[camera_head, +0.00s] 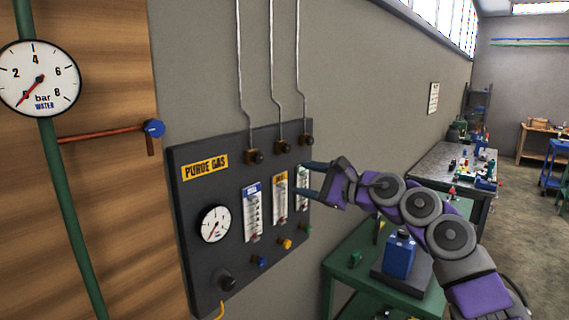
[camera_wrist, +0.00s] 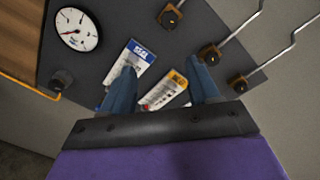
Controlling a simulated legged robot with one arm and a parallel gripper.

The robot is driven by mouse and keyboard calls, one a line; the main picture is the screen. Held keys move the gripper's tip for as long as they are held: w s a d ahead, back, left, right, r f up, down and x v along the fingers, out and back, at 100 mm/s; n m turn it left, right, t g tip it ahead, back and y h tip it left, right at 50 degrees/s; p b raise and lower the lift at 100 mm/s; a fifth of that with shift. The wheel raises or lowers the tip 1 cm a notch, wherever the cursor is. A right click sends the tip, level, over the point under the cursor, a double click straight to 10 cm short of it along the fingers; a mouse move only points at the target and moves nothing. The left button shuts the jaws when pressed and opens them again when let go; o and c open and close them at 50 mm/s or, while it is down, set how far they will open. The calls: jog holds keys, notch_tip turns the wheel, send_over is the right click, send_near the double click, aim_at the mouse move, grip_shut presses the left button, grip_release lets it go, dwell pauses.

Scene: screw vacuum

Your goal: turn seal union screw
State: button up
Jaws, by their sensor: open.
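I cannot tell which part is the seal union screw. The dark PURGE GAS panel (camera_head: 195,268) hangs on the grey wall and also fills much of the wrist view (camera_wrist: 105,18). Three brown fittings with dark knobs sit along its top: left (camera_head: 255,157), middle (camera_head: 281,146) and right (camera_head: 306,140). In the wrist view they run down the right side, at the top (camera_wrist: 170,17), middle (camera_wrist: 209,53) and bottom (camera_wrist: 239,84). My gripper (camera_head: 306,180) is open in front of the panel's right side, its blue fingers (camera_wrist: 163,72) apart with nothing held. The rightmost flow meter (camera_head: 302,190) is partly hidden behind it.
A pressure gauge (camera_head: 215,224), blue-label meter (camera_head: 253,212), yellow-label meter (camera_head: 281,198) and small coloured knobs are on the panel. Thin pipes rise above it. A green table (camera_head: 350,250) with a blue canister (camera_head: 400,256) stands below my arm.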

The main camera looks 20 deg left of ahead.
jog(key=w+a+f+m+g+h+p, duration=0.1)
jog(key=w+a+f+m+g+p, duration=0.25)
jog(key=f+m+p, duration=0.4)
jog(key=m+t+y+p, duration=0.1)
jog(key=m+t+p, duration=0.3)
jog(key=m+p, duration=1.85)
send_near(261, 160)
jog(key=w+a+m+b, duration=0.1)
jog(key=a+m+b, duration=0.1)
jog(key=a+m, duration=0.1)
jog(key=w+a+m+b, duration=0.1)
jog(key=a+m+b, duration=0.1)
jog(key=a, duration=0.1)
jog(key=w+a+m+b, duration=0.2)
jog(key=a+m, duration=0.1)
jog(key=a, duration=0.1)
jog(key=shift+f+m, duration=0.15)
jog(key=shift+m, duration=0.15)
jog(key=shift+b, duration=0.3)
jog(key=c, duration=1)
